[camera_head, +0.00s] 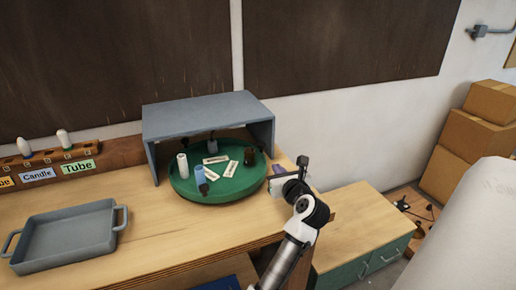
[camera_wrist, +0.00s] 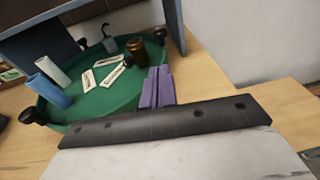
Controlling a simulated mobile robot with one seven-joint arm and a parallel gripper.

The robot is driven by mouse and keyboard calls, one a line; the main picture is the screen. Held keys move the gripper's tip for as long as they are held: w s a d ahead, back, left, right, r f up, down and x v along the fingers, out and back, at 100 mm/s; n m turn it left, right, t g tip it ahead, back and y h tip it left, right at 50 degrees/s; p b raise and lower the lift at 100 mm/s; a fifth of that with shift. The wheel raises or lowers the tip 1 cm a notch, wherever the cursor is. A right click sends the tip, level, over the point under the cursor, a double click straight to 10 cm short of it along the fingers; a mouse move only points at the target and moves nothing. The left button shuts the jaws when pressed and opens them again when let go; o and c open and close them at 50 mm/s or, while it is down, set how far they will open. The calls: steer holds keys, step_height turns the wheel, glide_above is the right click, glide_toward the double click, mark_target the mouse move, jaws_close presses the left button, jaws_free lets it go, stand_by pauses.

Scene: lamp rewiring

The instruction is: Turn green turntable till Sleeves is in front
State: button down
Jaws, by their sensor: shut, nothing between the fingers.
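The green turntable (camera_head: 232,192) stands on the wooden bench, its rear part under a grey open-fronted cover. It bears a white cylinder (camera_head: 183,165), a blue cylinder (camera_head: 199,174), a brown jar (camera_head: 249,156), a small grey item (camera_head: 212,147) and several white label cards, too small to read; I cannot tell which says Sleeves. Black knobs stand on its rim, one at the front (camera_head: 204,189). My gripper (camera_head: 276,170) is at the turntable's right edge.
The grey cover (camera_head: 208,113) has side walls close around the turntable. A grey tray (camera_head: 68,241) lies at the bench's left. A rack with Candle and Tube labels (camera_head: 77,167) stands behind it. A lower green drawer cabinet (camera_head: 365,262) is at right. Bench front is clear.

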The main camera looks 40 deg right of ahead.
steer(key=p, duration=0.4)
glide_toward(263, 148)
steer(key=shift+h, duration=0.3)
steer(key=x, duration=0.5)
steer(key=shift+w+a+r, duration=0.15)
steer(key=shift+w, duration=0.1)
steer(key=shift+x, duration=0.8)
